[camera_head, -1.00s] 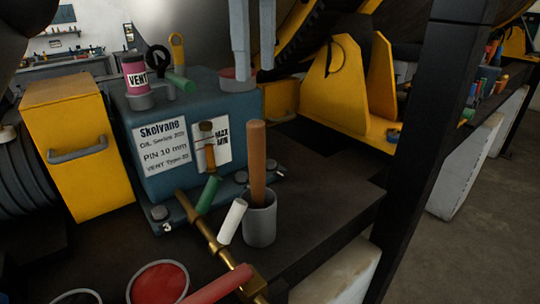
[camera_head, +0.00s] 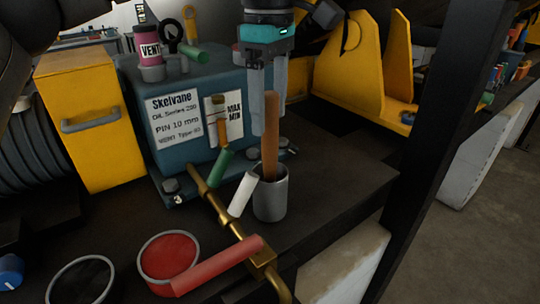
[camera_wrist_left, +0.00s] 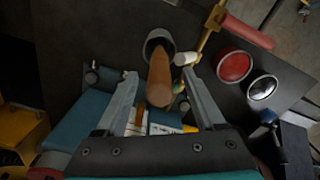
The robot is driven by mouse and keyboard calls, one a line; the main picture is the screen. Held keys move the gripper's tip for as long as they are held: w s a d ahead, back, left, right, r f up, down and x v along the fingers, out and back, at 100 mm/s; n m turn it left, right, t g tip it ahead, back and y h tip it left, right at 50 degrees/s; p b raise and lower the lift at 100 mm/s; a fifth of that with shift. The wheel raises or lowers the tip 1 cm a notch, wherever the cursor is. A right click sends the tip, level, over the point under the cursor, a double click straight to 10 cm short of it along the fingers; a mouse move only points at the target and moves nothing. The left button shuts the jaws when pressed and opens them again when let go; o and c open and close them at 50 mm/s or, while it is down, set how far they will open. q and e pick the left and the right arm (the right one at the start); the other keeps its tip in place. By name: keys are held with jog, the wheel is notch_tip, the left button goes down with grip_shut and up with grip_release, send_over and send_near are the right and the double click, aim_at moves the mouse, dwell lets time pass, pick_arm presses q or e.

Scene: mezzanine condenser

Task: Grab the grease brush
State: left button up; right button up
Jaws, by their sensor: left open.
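The grease brush shows as a brown wooden handle (camera_head: 270,135) standing up, slightly tilted, out of a grey cup (camera_head: 270,200). Its lower end is hidden inside the cup. My left gripper (camera_head: 268,130) is open and points down, its fingers beside and behind the upper handle. In the left wrist view the handle (camera_wrist_left: 160,78) lies between the two open fingers (camera_wrist_left: 160,75), with the grey cup (camera_wrist_left: 158,42) beyond. I cannot tell if a finger touches the handle. My right gripper is not in view.
A blue-grey Skelvane unit (camera_head: 185,150) stands just behind the cup. A brass pipe (camera_head: 215,205) with a red lever (camera_head: 218,265) runs in front. A red-filled tin (camera_head: 168,258) sits at front left. A black post (camera_head: 440,130) rises at right.

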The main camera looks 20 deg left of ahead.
aim_at(270, 158)
pick_arm(q)
jog(key=shift+f, duration=1.2)
grip_shut()
